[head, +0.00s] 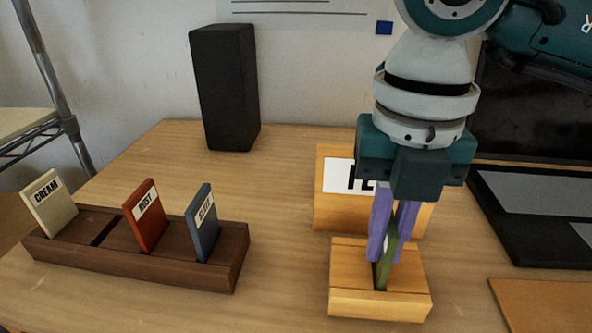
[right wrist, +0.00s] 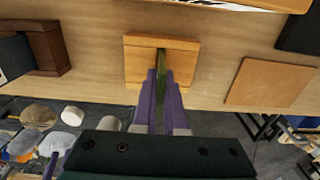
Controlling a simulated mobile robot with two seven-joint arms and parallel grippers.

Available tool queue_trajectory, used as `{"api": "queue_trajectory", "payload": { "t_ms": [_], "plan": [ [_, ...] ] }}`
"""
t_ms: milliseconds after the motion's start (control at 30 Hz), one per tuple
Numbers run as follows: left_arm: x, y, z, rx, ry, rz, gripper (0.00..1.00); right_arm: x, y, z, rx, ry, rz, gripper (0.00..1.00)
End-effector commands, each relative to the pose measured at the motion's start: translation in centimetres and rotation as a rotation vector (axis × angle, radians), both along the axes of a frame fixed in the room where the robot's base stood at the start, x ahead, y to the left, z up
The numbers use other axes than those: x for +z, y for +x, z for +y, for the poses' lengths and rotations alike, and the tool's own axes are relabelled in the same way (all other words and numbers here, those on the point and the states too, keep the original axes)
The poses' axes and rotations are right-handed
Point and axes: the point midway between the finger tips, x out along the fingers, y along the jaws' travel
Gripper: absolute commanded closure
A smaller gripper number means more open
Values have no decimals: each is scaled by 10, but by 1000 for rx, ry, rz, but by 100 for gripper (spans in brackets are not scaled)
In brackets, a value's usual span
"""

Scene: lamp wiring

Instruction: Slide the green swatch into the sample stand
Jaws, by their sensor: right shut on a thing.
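The green swatch (head: 388,252) is held upright between the purple fingers of my right gripper (head: 388,250). Its lower end is at the slot of the light wooden sample stand (head: 380,306); how deep it sits is hard to tell. In the right wrist view the green swatch (right wrist: 165,72) shows edge-on between the fingers (right wrist: 160,95), in line with the dark slot of the stand (right wrist: 188,70). My right gripper is shut on the swatch, and the fingers hide part of it. My left gripper is not in view.
A dark wooden rack (head: 180,268) at left holds a cream swatch (head: 48,203), a rust swatch (head: 146,217) and a blue swatch (head: 202,224). A wooden block with a white label (head: 340,176) stands close behind the stand. A black speaker (head: 226,88) stands at the back.

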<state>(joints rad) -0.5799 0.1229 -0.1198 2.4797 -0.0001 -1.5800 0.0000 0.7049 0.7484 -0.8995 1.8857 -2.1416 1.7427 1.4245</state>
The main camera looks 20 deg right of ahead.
Motion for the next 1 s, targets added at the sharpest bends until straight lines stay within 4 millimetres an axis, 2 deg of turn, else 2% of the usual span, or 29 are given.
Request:
{"api": "queue_trajectory", "payload": {
  "t_ms": [200,233,500,833,1000],
  "plan": [
    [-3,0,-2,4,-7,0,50,-3,0,0,0,1,-1,100],
    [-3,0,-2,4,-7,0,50,-3,0,0,0,1,-1,90],
    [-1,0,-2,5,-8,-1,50,-2,0,0,0,1,-1,61],
    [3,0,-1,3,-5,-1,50,5,1,0,0,1,-2,61],
    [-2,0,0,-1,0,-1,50,34,2,0,2,1,-9,61]
  ]
}}
